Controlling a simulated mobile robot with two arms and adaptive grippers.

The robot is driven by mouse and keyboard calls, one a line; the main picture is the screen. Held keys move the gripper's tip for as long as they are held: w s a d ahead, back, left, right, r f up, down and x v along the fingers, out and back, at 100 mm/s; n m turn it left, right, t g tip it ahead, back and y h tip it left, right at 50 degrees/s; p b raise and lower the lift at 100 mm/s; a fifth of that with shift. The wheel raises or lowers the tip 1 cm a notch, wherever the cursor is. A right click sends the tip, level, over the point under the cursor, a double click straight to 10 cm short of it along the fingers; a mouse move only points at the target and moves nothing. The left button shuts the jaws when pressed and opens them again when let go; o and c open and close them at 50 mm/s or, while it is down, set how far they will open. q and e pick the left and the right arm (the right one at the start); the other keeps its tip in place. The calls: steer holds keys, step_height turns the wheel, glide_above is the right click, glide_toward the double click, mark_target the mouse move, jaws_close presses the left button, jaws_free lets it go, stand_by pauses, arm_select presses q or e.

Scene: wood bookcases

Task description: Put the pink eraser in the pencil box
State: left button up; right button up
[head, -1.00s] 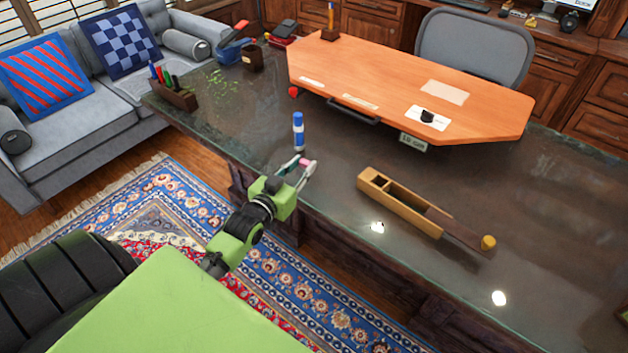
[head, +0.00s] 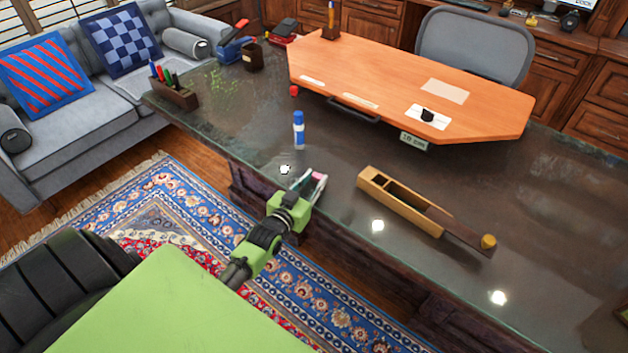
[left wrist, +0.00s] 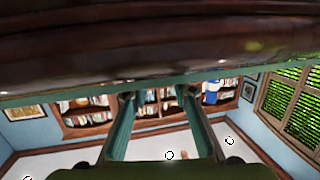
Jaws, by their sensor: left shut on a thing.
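The pink eraser (head: 317,175) shows as a small pink patch between the fingertips of my left gripper (head: 310,181). The gripper is shut on it, above the front edge of the dark desk. The fingers hide most of the eraser, and I cannot make it out in the left wrist view, where the two fingers (left wrist: 160,98) show. The wooden pencil box (head: 436,229) lies on the desk to the right of the gripper, apart from it. Its brown lid (head: 462,233) is slid out to the right, leaving the left part open. My right gripper is not in view.
A blue and white glue stick (head: 299,131) stands upright on the desk (head: 335,220) behind the gripper. The desk between gripper and box is clear.

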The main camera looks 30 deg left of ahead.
arm_select(q)
steer(key=o, duration=0.8)
steer(key=shift+f, duration=0.15)
